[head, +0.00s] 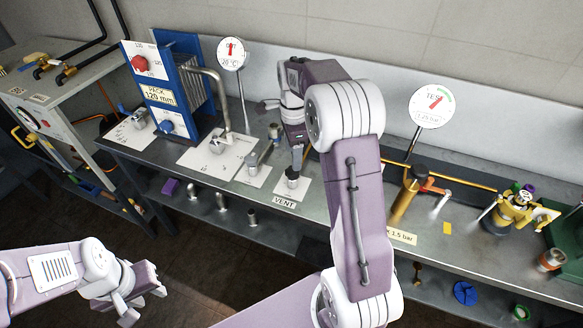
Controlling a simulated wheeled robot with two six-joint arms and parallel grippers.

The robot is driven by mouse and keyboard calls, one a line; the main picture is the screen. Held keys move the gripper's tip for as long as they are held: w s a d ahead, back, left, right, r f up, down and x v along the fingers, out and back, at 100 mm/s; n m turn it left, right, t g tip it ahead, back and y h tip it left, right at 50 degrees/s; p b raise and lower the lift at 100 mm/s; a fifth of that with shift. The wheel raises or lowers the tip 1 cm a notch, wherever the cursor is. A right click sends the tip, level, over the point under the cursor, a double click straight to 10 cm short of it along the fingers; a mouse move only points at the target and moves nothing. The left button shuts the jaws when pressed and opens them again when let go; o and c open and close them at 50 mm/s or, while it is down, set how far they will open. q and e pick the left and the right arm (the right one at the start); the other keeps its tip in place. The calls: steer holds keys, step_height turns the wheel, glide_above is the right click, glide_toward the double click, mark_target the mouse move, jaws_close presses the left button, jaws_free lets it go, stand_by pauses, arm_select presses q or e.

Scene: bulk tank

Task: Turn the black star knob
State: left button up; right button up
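A small dark knob-like top (292,173) sits on a metal fitting on the white plate marked VENT (285,201). Its star shape is too small to make out, so I cannot be sure it is the black star knob. My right arm reaches across the bench, and its gripper (297,158) points down right at this fitting. The arm hides part of it, and I cannot tell whether the fingers touch it. My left gripper (143,304) is at the lower left, fingers apart and empty, above the floor and away from the bench.
A blue plate pack (158,90) with a bent pipe stands left of the fitting. Dial gauges (232,54) and (430,106) rise behind the bench. Right of my arm stand a brass cylinder with a dark top (404,198) and a yellow valve assembly (515,210).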

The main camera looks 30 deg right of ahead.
mark_target(292, 171)
steer(key=f, duration=0.4)
steer(key=w+f, duration=0.1)
steer(key=f, duration=0.1)
steer(key=shift+a, duration=0.1)
steer(key=shift+s+f, duration=0.3)
steer(key=shift+f, duration=0.3)
arm_select(q)
steer(key=shift+w+f, duration=0.25)
steer(key=shift+f, duration=0.15)
arm_select(e)
steer(key=shift+w, duration=0.15)
jaws_close()
arm_select(q)
steer(key=shift+r, duration=0.2)
arm_select(e)
steer(key=shift+r, duration=0.1)
